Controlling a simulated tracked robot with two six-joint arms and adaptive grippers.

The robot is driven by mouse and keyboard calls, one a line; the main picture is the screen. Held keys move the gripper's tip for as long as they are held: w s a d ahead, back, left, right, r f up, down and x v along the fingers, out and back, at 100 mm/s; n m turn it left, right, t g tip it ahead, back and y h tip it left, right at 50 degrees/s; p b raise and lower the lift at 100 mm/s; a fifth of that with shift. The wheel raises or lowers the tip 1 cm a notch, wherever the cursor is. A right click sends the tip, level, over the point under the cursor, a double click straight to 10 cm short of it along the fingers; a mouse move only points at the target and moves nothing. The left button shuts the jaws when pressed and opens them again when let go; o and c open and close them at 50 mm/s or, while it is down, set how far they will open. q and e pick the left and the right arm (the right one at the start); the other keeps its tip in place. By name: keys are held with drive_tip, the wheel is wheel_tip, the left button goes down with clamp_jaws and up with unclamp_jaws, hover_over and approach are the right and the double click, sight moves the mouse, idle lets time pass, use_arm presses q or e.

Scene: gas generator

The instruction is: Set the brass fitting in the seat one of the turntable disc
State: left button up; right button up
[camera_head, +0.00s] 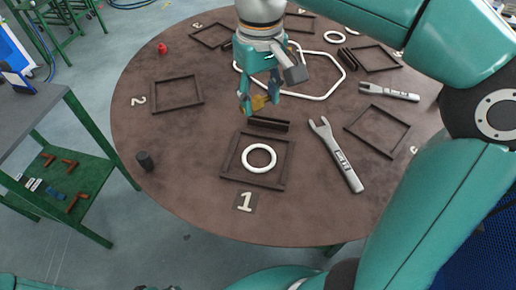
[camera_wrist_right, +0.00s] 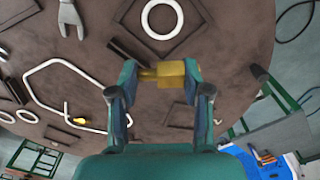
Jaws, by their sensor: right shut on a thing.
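The brass fitting (camera_head: 259,102) is held between the fingers of my right gripper (camera_head: 260,98), above the brown turntable disc (camera_head: 200,140). In the right wrist view the fitting (camera_wrist_right: 172,74) lies crosswise between the fingertips of the right gripper (camera_wrist_right: 160,80), its thin end to the left. Seat one is the square dark frame (camera_head: 227,160) with the "1" plate (camera_head: 245,201) in front and a white ring (camera_head: 259,158) inside. The gripper is behind this seat in the head view, apart from it. The ring also shows in the wrist view (camera_wrist_right: 163,32). My left gripper is not in view.
A dark slotted bar (camera_head: 268,124) stands just behind seat one. A grey wrench (camera_head: 337,155) lies to its right, another (camera_head: 390,92) further back. Frame two (camera_head: 177,94) is empty. A white bent loop (camera_head: 330,57) lies behind.

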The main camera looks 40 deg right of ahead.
hover_over(263, 158)
wheel_tip(263, 158, down, 12)
drive_tip(key=shift+w+d+r+b, duration=0.1)
drive_tip(key=shift+w+r+b, duration=0.05)
drive_tip(key=shift+b, duration=0.25)
drive_tip(key=shift+f, duration=2.4)
drive_tip(key=shift+f, duration=0.1)
